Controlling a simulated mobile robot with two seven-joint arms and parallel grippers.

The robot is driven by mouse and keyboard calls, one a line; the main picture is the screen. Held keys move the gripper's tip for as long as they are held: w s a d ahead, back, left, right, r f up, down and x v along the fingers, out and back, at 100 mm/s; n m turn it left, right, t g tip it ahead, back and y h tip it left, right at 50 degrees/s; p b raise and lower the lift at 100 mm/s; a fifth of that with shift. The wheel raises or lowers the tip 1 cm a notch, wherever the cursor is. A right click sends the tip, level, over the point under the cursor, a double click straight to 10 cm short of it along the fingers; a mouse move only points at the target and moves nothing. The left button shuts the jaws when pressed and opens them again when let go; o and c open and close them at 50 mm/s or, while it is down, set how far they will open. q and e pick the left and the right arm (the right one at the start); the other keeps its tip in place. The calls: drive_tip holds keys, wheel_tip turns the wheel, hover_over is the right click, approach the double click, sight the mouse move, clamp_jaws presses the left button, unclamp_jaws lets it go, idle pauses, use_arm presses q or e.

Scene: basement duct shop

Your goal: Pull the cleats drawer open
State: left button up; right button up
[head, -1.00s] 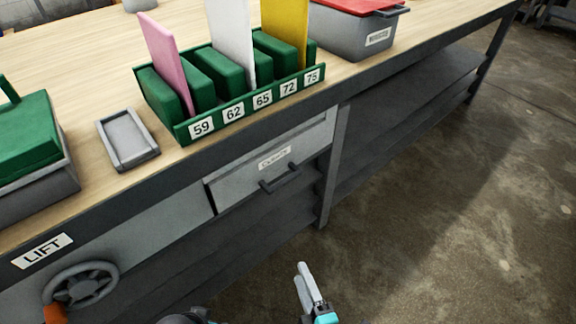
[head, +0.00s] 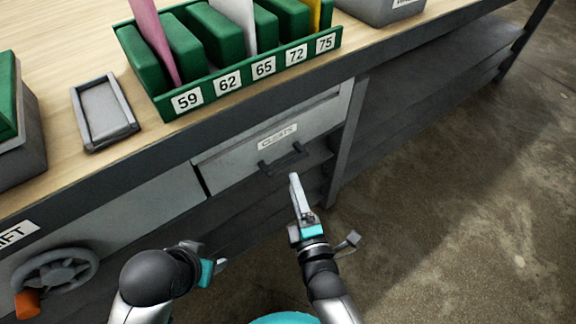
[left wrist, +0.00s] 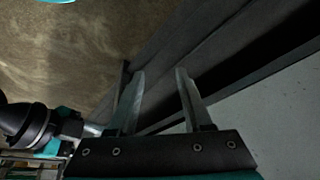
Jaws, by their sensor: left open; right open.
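The cleats drawer (head: 232,163) is a grey front under the bench top, with a label (head: 277,137) and a dark bar handle (head: 283,160). My left gripper (head: 214,268) is low in the head view, left of the right one and away from the handle. In the left wrist view its two fingers (left wrist: 160,100) are apart with nothing between them.
A green rack (head: 215,97) with numbered slots and coloured sheets stands on the bench top (head: 50,150), beside a small grey tray (head: 126,128). A handwheel (head: 55,275) is at lower left. A bench leg (head: 345,150) stands right of the drawer. The floor (head: 470,200) at right is clear.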

sight(289, 167)
drive_tip(key=shift+b+x, duration=0.45)
drive_tip(key=shift+x, duration=0.8)
drive_tip(key=b+x, duration=0.1)
drive_tip(key=x, duration=0.2)
use_arm(q)
drive_tip(key=w+d+r+t+h+b, duration=0.1)
drive_tip(key=w+d+t+h, duration=0.1)
drive_tip(key=w+d+t, duration=0.2)
drive_tip(key=shift+d+r+m, duration=0.15)
drive_tip(key=shift+d+m, duration=0.15)
drive_tip(key=shift+d, duration=0.05)
use_arm(e)
drive_tip(key=shift+x, duration=1.05)
clamp_jaws()
